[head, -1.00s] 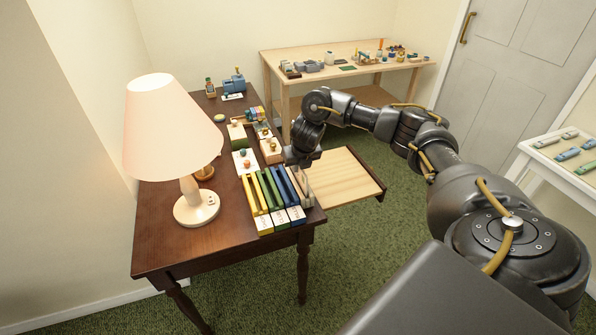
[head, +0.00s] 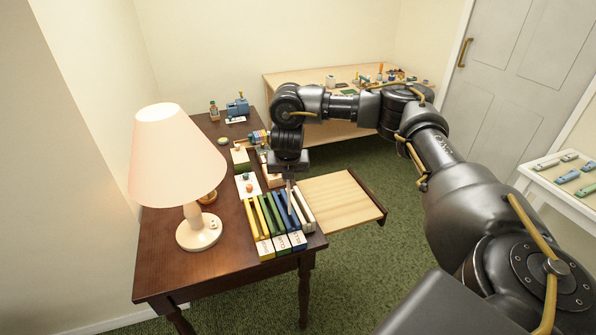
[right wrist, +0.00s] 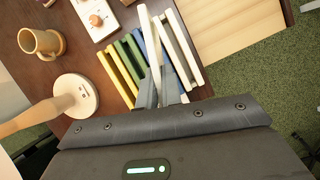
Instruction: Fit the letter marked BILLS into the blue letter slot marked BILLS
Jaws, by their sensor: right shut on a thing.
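My right gripper (head: 289,179) is above the rack, pointing down. It is shut on a thin white letter (head: 291,199), which also shows in the right wrist view (right wrist: 149,45). The letter is held over the blue part and looks slightly tilted against the dividers. I cannot tell whether its lower edge is inside a slot. Its marking is not readable. My left gripper is not in view.
A lamp (head: 198,232) stands left of the rack, with a mug (right wrist: 40,43) behind it. A pale pull-out board (head: 340,198) juts out to the right.

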